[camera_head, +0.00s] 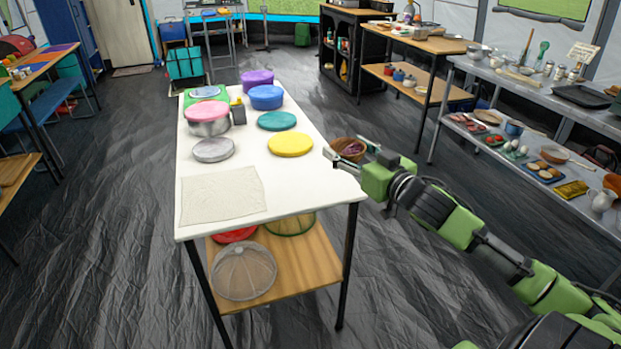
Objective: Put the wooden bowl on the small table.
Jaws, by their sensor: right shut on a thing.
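The wooden bowl (343,143) is brown and holds something purple. It is at the right edge of the white-topped table, seen just past my right gripper (347,157). My right gripper is shut on the bowl, and its green and grey parts hide the near side of it. I cannot tell whether the bowl touches the tabletop. The white-topped table (290,190) has dark legs and a wooden lower shelf; I cannot tell if it is the small table of the task. My left gripper is out of view.
On the white table are a yellow lid (290,144), a teal lid (277,121), a grey lid (213,150), a pink-lidded pot (208,127) and a cloth (222,195). Its front right corner is bare. A metal shelf (500,95) with food stands at the right. Dark floor lies between.

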